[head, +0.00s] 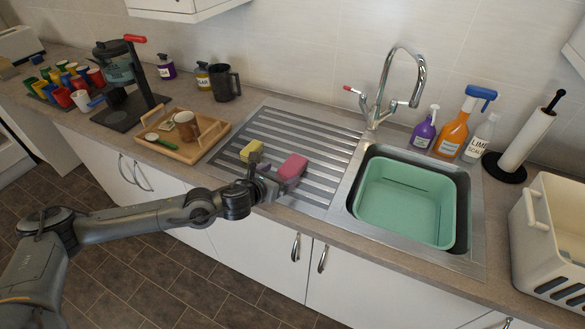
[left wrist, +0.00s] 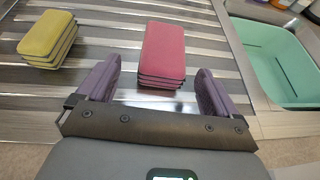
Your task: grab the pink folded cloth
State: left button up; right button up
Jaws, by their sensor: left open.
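The pink folded cloth (head: 292,167) lies on the ridged steel drainboard, left of the sink. In the left wrist view the pink cloth (left wrist: 163,52) is a stack of folded layers, just beyond and between the two purple fingers. My left gripper (head: 270,176) is at the drainboard's front part, close to the pink cloth. In the left wrist view my left gripper (left wrist: 158,85) is open with nothing held between its fingers. My right gripper does not show.
A yellow folded cloth (head: 251,150) lies left of the pink one, also visible in the left wrist view (left wrist: 47,38). A green basin (head: 362,207) sits in the sink. A wooden tray (head: 181,156) stands left of the drainboard. Bottles and a tap stand behind the sink.

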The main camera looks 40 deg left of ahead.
aim_at(287, 171)
pick_arm(q)
jog(key=x, duration=0.3)
jog(key=shift+w+d+r+p, duration=0.1)
jog(key=shift+w+d+p, duration=0.05)
jog(key=shift+d+p, duration=0.15)
jog(key=shift+w+a+f, duration=0.15)
jog(key=shift+w+f, duration=0.2)
jog(key=shift+w, duration=0.25)
jog(key=c, duration=1)
jog(key=shift+c, duration=0.2)
jog(key=shift+r, duration=0.15)
